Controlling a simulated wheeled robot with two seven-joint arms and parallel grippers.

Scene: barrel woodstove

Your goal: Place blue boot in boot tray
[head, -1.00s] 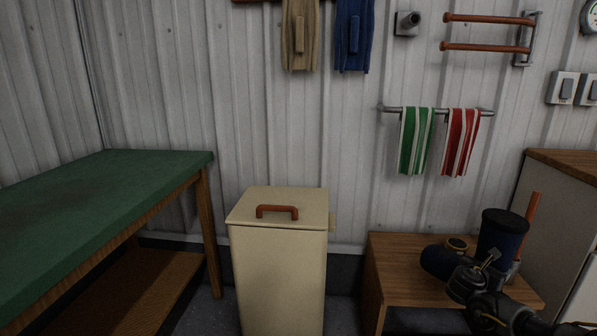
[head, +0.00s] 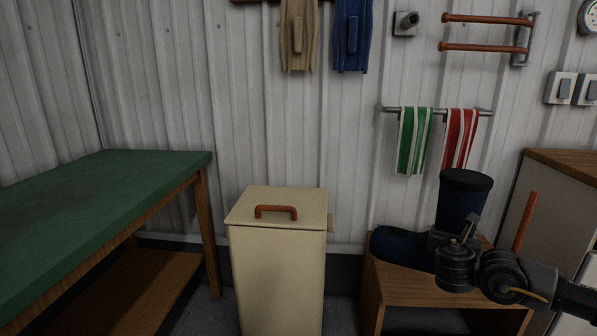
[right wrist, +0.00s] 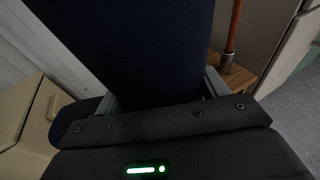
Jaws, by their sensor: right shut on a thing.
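The blue boot (head: 463,205) is dark navy with a black top rim. It stands roughly upright at the wooden bench, its toe pointing left. In the head view it overlaps the bench top, and I cannot tell whether its sole touches it. My right gripper (head: 446,238) is shut on the boot's shaft. In the right wrist view the boot (right wrist: 150,45) fills the space between the two fingers (right wrist: 160,95). My left gripper is not in view. I cannot make out a boot tray in these frames.
The low wooden bench (head: 400,285) stands against the wall. A cream bin (head: 278,262) with a red-brown handle is left of it, and a green-topped table (head: 90,200) is at far left. A cabinet (head: 560,200) and an orange-red rod (head: 526,220) are at right. Towels (head: 413,140) hang above.

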